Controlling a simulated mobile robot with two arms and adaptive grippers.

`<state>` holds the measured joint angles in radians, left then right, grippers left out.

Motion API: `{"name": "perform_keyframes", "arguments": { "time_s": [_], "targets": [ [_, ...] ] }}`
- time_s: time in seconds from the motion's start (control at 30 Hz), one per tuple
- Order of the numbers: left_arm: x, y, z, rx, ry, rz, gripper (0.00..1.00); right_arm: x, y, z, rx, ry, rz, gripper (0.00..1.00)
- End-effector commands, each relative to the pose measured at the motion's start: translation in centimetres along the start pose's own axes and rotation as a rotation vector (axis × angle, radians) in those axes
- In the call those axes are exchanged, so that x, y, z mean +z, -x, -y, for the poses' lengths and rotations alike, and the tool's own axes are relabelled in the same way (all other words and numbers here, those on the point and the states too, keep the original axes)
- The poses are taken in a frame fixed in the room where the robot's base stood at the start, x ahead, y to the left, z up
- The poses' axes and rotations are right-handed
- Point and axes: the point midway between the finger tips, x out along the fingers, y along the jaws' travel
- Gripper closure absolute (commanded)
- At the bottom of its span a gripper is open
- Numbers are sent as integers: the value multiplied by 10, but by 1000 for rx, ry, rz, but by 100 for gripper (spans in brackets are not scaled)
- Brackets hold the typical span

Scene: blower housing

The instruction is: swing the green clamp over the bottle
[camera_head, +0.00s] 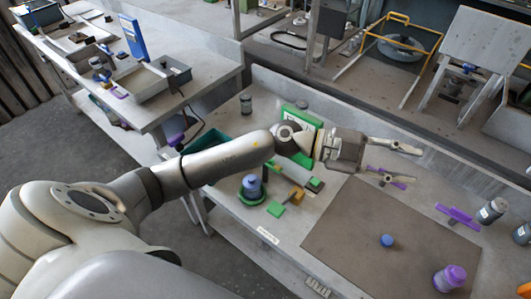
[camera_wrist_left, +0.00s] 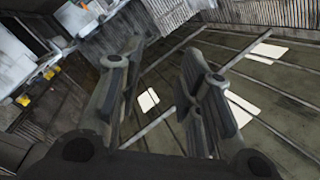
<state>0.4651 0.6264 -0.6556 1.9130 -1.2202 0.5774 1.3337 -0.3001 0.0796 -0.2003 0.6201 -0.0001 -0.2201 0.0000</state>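A blue-topped bottle (camera_head: 251,184) stands upright in a dark round green-rimmed holder on the bench, left of centre in the head view. Just right of it is the green clamp (camera_head: 276,209), with a flat green end beside a yellow-orange block (camera_head: 295,196). The clamp appears to lie beside the bottle, not over it. My left gripper (camera_head: 402,163) is open and empty, to the right of the bottle and clamp and pointing right. Its two spread fingers also show in the left wrist view (camera_wrist_left: 163,62), with nothing between them. My right gripper is not visible.
A brown mat (camera_head: 350,225) holds a blue cap (camera_head: 387,241) and a purple-topped container (camera_head: 450,278). Another bench (camera_head: 215,80) stands at upper left.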

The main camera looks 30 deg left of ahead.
Motion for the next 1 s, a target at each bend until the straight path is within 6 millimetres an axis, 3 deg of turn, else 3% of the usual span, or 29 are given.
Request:
{"name": "perform_keyframes", "arguments": {
  "time_s": [0.17,0.3,0.5,0.6,0.7,0.83,1.0],
  "targets": [
    [52,32,-30,359,-20,203,67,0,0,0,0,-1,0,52],
    [100,86,-38,590,19,457,67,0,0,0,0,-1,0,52],
    [151,197,-16,794,140,911,67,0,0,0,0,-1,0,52],
    [159,246,0,833,209,1107,67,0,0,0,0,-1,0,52],
    [161,281,11,846,263,1246,67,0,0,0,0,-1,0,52],
    [160,302,16,850,300,1330,67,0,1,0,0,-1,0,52],
    [170,304,6,854,307,1340,67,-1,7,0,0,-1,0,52]
  ]
}}
